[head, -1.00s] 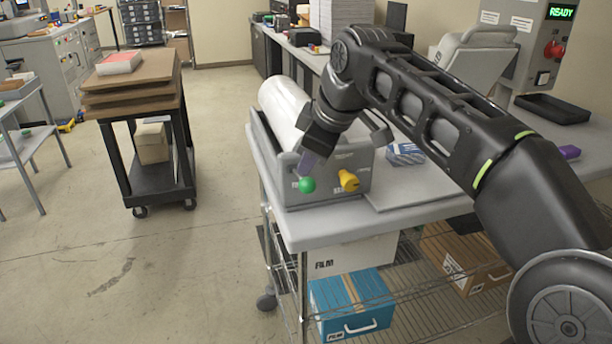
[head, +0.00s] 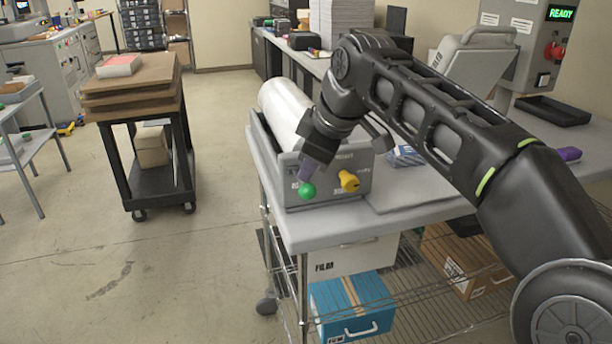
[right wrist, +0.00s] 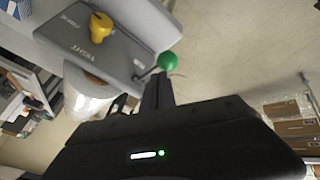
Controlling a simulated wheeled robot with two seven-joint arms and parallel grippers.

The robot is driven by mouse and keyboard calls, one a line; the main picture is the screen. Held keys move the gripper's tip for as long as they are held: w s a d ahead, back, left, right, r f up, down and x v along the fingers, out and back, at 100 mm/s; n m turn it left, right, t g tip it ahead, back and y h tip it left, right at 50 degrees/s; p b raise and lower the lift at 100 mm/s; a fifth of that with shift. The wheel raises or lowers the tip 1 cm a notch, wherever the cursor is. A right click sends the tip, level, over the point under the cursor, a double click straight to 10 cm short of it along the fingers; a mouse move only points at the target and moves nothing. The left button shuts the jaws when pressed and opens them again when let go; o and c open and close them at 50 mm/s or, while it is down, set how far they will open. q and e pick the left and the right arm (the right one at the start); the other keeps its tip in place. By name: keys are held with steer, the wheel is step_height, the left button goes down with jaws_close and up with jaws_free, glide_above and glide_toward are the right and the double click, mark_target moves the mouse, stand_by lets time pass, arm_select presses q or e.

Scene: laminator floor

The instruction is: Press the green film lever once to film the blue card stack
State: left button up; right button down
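The green ball of the film lever (head: 307,190) is at the front left of the grey film dispenser (head: 328,186), under a white film roll (head: 284,105). My right gripper (head: 309,174) points down with its fingertips at the top of the green ball, seemingly touching it. In the right wrist view the fingers (right wrist: 158,92) look closed together, just beside the green ball (right wrist: 167,61), with nothing between them. The blue card stack (head: 404,155) lies on the table right of the dispenser, partly hidden by my right arm. My left gripper is out of view.
A yellow knob (head: 349,181) sits right of the lever on the dispenser's front. A wall unit (head: 540,45) shows READY in green. A black tray (head: 553,110) lies at the right. A cart with boards (head: 135,85) stands left across open floor.

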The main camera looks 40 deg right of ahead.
steer(key=shift+f, duration=0.15)
stand_by(0.7)
steer(key=shift+w+d+r+p, duration=0.1)
steer(key=shift+w+r+p, duration=0.1)
steer(key=shift+r+p, duration=0.6)
steer(key=shift+w+d+r+p, duration=0.1)
steer(key=shift+w+r+p, duration=0.1)
steer(key=shift+r+p, duration=0.55)
steer(key=shift+r, duration=0.1)
steer(key=r+p, duration=0.2)
steer(key=w+r+p, duration=0.1)
steer(key=r+p, duration=0.1)
steer(key=p, duration=0.1)
steer(key=shift+w+d+r, duration=0.15)
steer(key=shift+d+r, duration=0.05)
steer(key=shift+r, duration=0.1)
